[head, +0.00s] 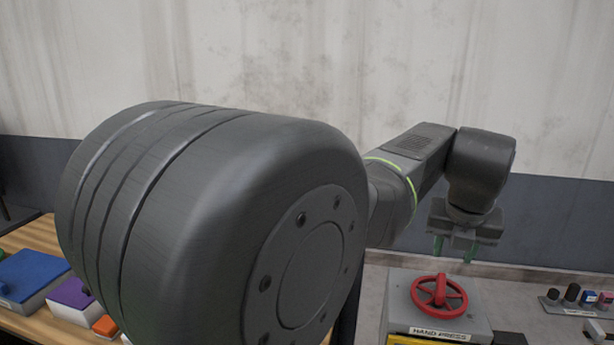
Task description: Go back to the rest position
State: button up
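My gripper (454,250) hangs from the end of my arm at the right of the head view, pointing down. Its two green-tipped fingers are spread apart, with nothing seen between them. It is above and behind a grey box labelled "HAND PRESS" (398,301), which carries a red handwheel (439,296). The fingertips appear apart from the wheel. A large dark part of my arm fills the left and middle of the view and hides much of what lies behind it.
On a wooden table (40,238) at the left lie a blue-topped box (32,272), a purple-topped box (72,293) and an orange block (104,326). A rack with small dark and coloured pieces (572,303) is at the far right. A wall (560,90) stands behind.

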aim_at(443, 284)
jog(key=p+x, duration=0.1)
jog(key=x, duration=1.1)
jog(key=shift+w+f+p, duration=0.1)
jog(key=shift+f+p, duration=0.2)
jog(key=b+v, duration=0.2)
jog(key=v, duration=1.2)
jog(key=p+x, duration=0.2)
jog(key=x, duration=1.2)
jog(key=shift+f, duration=0.1)
jog(key=shift+n+y, duration=0.3)
jog(key=shift+n, duration=0.5)
jog(key=shift+d+n+t+y, duration=0.15)
jog(key=shift+n+y, duration=0.15)
jog(key=shift+n, duration=0.4)
jog(key=shift+n+t+y, duration=0.15)
jog(key=shift+n+y, duration=0.15)
jog(key=shift+n, duration=0.4)
jog(key=shift+d+n+y, duration=0.1)
jog(key=shift+n+y, duration=0.5)
jog(key=shift+n, duration=1.1)
